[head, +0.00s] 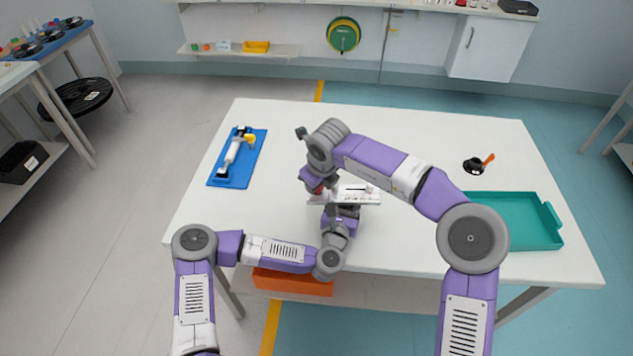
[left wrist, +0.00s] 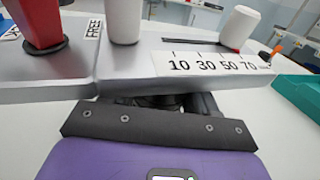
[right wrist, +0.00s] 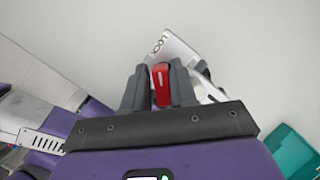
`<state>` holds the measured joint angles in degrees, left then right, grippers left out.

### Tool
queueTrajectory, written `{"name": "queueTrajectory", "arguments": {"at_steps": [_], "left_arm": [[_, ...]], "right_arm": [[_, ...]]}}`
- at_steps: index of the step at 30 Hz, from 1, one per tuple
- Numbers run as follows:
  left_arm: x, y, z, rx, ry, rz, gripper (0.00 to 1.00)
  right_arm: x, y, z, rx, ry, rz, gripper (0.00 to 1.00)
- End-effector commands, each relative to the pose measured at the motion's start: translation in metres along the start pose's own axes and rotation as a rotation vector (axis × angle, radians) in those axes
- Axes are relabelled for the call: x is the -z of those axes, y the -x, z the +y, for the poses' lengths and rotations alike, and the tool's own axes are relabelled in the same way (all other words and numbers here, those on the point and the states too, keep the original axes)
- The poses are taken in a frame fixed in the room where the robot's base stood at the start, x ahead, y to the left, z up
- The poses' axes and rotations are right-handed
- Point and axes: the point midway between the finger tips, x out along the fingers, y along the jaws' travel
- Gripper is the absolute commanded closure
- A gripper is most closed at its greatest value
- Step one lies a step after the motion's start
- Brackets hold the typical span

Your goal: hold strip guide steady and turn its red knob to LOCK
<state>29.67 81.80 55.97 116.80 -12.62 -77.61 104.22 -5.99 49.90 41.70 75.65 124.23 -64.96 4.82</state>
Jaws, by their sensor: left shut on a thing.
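The strip guide (head: 358,196) is a pale grey block near the middle of the white table. It has a printed 10-30-50-70 scale (left wrist: 212,64) and white posts (left wrist: 123,20). My left gripper (head: 341,209) is shut on its near edge. The red knob (right wrist: 161,82) stands at the guide's left end, with a FREE mark (left wrist: 94,28) beside it in the left wrist view. My right gripper (right wrist: 159,88) is over the knob with one finger on each side; whether they press on it is unclear. A LOCK mark (right wrist: 161,43) shows beyond the fingers.
A blue mat (head: 217,172) with a white and yellow tool (head: 235,155) lies at the left. A black piece with an orange handle (head: 476,164) and a teal tray (head: 510,220) are at the right. An orange bin (head: 290,284) sits below the table. The table's back is clear.

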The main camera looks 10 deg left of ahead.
Motion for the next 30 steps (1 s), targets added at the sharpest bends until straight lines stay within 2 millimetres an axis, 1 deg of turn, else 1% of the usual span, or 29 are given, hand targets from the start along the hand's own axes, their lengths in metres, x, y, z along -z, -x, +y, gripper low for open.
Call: {"name": "queueTrajectory", "arguments": {"at_steps": [4,7,15,18,21,25,30], "left_arm": [[0.001,0.000,0.001,-0.002,0.000,0.001,0.87],[0.001,0.000,0.001,-0.003,0.000,0.001,0.87],[0.001,-0.001,0.002,-0.005,-0.001,0.000,0.87],[0.000,-0.001,0.002,-0.005,-0.001,0.000,0.87],[0.000,-0.001,0.002,-0.006,-0.001,0.000,0.87],[0.000,-0.001,0.002,-0.006,-0.001,0.000,0.87],[0.000,-0.001,0.002,-0.006,-0.001,0.000,0.87]], "right_arm": [[0.000,0.006,-0.001,0.002,-0.002,0.000,0.73],[0.000,0.020,-0.001,0.002,-0.002,-0.001,0.73],[0.000,0.078,-0.001,0.003,-0.001,-0.003,0.73],[0.000,0.096,0.000,0.002,-0.001,-0.003,0.73],[-0.001,0.109,0.000,0.001,0.000,-0.002,0.73],[0.000,0.118,0.000,0.000,0.000,-0.001,0.73],[0.000,0.121,0.000,0.000,0.000,-0.001,0.73]]}}
